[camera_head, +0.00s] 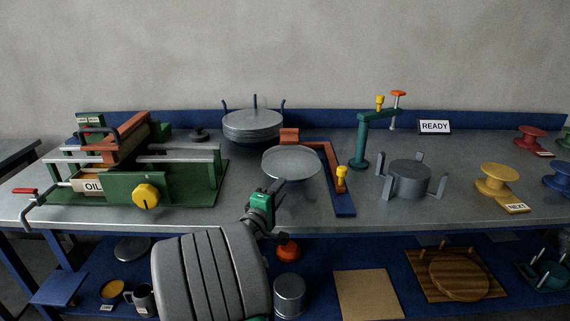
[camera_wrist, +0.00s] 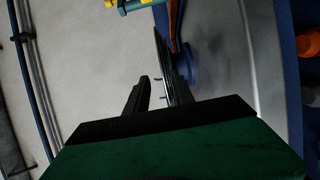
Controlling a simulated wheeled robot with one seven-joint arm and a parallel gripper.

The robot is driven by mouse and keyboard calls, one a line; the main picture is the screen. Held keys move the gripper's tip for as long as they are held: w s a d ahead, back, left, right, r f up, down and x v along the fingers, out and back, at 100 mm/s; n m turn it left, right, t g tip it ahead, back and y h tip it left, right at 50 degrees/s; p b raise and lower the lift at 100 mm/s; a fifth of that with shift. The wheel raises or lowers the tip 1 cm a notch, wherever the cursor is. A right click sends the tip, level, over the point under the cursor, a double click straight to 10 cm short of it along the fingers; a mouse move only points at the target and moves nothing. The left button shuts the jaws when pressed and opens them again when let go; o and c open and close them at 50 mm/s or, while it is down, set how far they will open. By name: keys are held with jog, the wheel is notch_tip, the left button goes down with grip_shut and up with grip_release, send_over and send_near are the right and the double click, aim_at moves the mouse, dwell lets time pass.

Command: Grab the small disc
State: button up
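A single round grey disc (camera_head: 291,161), likely the small disc, shows flat in the middle of the head view. I cannot tell what it rests on. My gripper (camera_head: 279,187) reaches up to its front left edge, the fingers overlapping the rim in the picture. In the wrist view my gripper's fingers (camera_wrist: 157,88) stand apart with a clear gap between them. A thin dark edge, perhaps the disc seen edge-on, runs beside the right-hand finger; whether it touches is unclear. A stack of similar grey discs (camera_head: 253,126) sits behind in a blue pronged holder.
A green press (camera_head: 130,185) marked OIL stands left. An orange and blue angled fixture (camera_head: 332,165) is close right of the disc. A teal post (camera_head: 359,142), a grey pronged holder (camera_head: 410,180) and colored spools (camera_head: 497,179) stand farther right. The bench front edge is below my gripper.

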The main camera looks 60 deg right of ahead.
jog(key=d, duration=0.5)
jog(key=shift+w+d+f+p, duration=0.1)
jog(key=shift+d+f+p, duration=0.1)
jog(key=shift+p, duration=0.1)
jog(key=shift+c, duration=0.4)
grip_shut()
jog(key=shift+r, duration=0.1)
dwell(0.5)
